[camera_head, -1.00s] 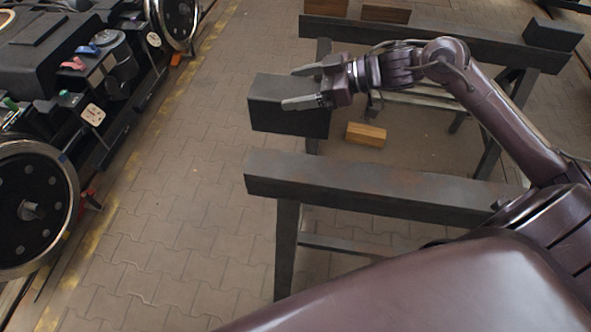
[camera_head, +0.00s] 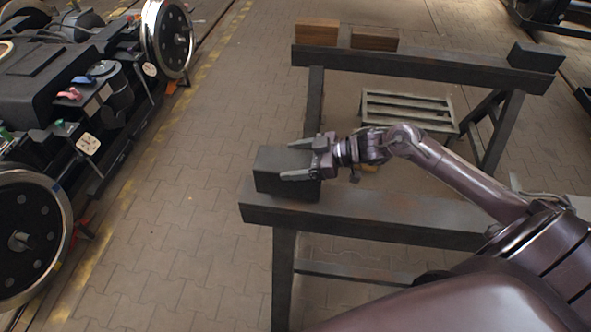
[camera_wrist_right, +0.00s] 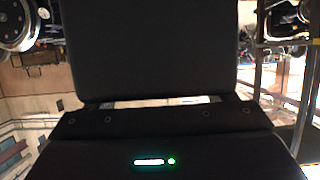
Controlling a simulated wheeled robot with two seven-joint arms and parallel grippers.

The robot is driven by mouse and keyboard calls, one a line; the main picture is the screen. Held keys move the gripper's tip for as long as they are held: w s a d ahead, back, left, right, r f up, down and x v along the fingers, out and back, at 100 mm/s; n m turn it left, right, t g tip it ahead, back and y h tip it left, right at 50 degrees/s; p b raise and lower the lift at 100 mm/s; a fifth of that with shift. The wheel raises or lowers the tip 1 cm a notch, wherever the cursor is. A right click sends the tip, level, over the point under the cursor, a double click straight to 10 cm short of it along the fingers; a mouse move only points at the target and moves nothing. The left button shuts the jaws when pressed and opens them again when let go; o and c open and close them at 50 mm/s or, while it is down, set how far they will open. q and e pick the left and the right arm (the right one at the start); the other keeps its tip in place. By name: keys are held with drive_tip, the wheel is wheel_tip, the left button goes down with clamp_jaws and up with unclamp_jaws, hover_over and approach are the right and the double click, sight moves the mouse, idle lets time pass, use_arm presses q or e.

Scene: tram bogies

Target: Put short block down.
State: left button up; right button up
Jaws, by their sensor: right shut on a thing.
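The short block, a dark grey box (camera_head: 277,178), is between the fingers of my right gripper (camera_head: 297,160), which is shut on it. The block is level at the left end of the near trestle beam (camera_head: 400,215). Its lower edge meets the beam top in the picture; I cannot tell whether it rests there or hovers just above. In the right wrist view the dark block (camera_wrist_right: 150,45) fills the upper middle. My left gripper is not in view.
A slatted step (camera_head: 408,106) stands between the beams. A tram bogie (camera_head: 75,70) stands left. The near beam's middle looks bare.

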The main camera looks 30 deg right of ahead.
drive_tip(key=shift+f, duration=2.1)
drive_tip(key=o, duration=2)
drive_tip(key=shift+s+f, duration=0.1)
drive_tip(key=shift+f, duration=0.1)
drive_tip(key=shift+o, duration=0.2)
drive_tip(key=shift+r, duration=0.15)
drive_tip(key=v, duration=1.2)
drive_tip(key=shift+d, duration=0.1)
